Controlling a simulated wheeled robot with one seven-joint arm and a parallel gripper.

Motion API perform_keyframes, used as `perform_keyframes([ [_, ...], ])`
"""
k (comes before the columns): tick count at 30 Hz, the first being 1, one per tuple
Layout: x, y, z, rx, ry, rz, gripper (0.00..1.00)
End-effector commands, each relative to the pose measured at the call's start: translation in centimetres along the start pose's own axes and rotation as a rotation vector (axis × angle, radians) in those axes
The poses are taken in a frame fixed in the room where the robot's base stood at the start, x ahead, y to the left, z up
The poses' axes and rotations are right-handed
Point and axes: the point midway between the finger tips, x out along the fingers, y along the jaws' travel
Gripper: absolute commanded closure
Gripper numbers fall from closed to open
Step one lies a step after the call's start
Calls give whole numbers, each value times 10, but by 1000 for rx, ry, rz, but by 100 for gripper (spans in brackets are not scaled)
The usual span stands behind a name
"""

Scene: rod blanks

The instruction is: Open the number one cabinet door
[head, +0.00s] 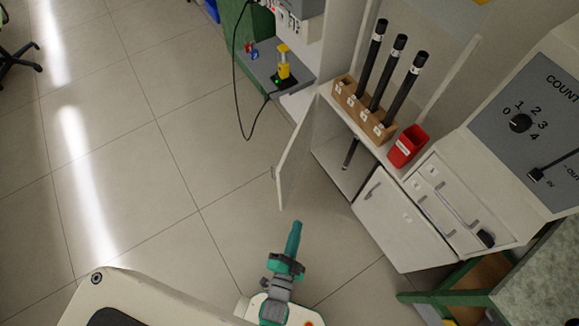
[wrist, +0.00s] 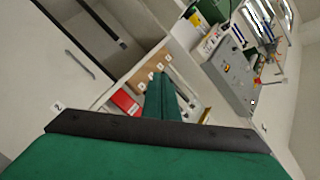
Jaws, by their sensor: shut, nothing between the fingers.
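The low white cabinet has its left door (head: 298,145) swung out, standing open to the left of the opening. Its number cannot be read. Inside the open bay a dark rod (head: 350,154) stands. The right door (head: 385,215) is closed, with a bar handle; this door also shows in the wrist view (wrist: 45,75), with a label reading 2 near its corner. My gripper (head: 295,226) is shut and empty, in front of the cabinet and below the open door, apart from it. Its green fingers show in the wrist view (wrist: 165,85).
A wooden rack (head: 362,112) with three black rods and a red bin (head: 407,146) stand on the cabinet top. A counter panel (head: 530,110) with a dial is at right. A yellow device (head: 284,65) sits on a grey surface at the back.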

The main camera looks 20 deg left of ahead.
Motion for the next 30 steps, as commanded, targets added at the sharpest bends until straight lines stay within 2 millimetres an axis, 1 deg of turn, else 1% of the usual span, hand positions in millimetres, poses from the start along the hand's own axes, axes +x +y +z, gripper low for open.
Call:
perform_keyframes([
  [1,21,6,12,69,-1,-19,100],
  [6,80,20,46,325,-21,-75,100],
  [9,110,25,60,453,-38,-102,100],
  [12,134,28,69,554,-56,-121,100],
  [15,150,30,75,621,-70,-133,100],
  [19,161,31,78,665,-79,-140,100],
  [23,172,29,79,674,-80,-143,100],
  [26,186,28,78,673,-78,-142,100],
  [30,211,23,78,672,-78,-143,100],
])
